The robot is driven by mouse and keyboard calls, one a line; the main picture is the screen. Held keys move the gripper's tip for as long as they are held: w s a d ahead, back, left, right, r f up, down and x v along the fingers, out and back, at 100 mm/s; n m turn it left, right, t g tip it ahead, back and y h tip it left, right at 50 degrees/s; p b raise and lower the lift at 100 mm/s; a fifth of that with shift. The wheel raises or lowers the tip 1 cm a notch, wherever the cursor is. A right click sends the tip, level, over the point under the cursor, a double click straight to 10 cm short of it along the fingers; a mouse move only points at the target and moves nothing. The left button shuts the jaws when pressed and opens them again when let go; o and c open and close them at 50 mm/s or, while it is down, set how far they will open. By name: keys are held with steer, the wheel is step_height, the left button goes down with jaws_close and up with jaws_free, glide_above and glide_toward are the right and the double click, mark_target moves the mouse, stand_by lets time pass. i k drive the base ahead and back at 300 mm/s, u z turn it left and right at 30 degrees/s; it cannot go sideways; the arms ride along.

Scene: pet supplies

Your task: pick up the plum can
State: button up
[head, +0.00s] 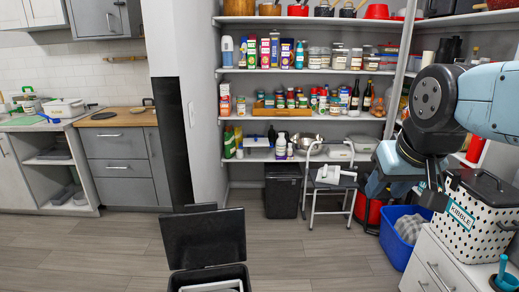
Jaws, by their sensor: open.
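I cannot make out a plum can for certain; the jars and cans on the shelves are too small to tell apart. Several small jars and bottles stand on the middle shelf (300,114), and more jars stand on the shelf above. My gripper (406,192) is at the right, pointing down, with its jaws apart and nothing seen between them. It is in front of the right end of the shelving, beside the dotted kibble bin. My arm hides part of the shelves behind it.
A white kibble bin (482,218) with black dots stands on a white drawer cabinet (440,268) at the right. A blue tub (397,250), a step stool (330,200) and a dark bin (283,190) stand by the shelves. An open-lidded bin (205,240) is in front; floor between is clear.

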mark_target(241, 109)
steer(key=z, duration=0.25)
steer(key=i, duration=3.2)
steer(key=u, duration=0.3)
steer(key=i, duration=0.7)
steer(key=u, duration=0.25)
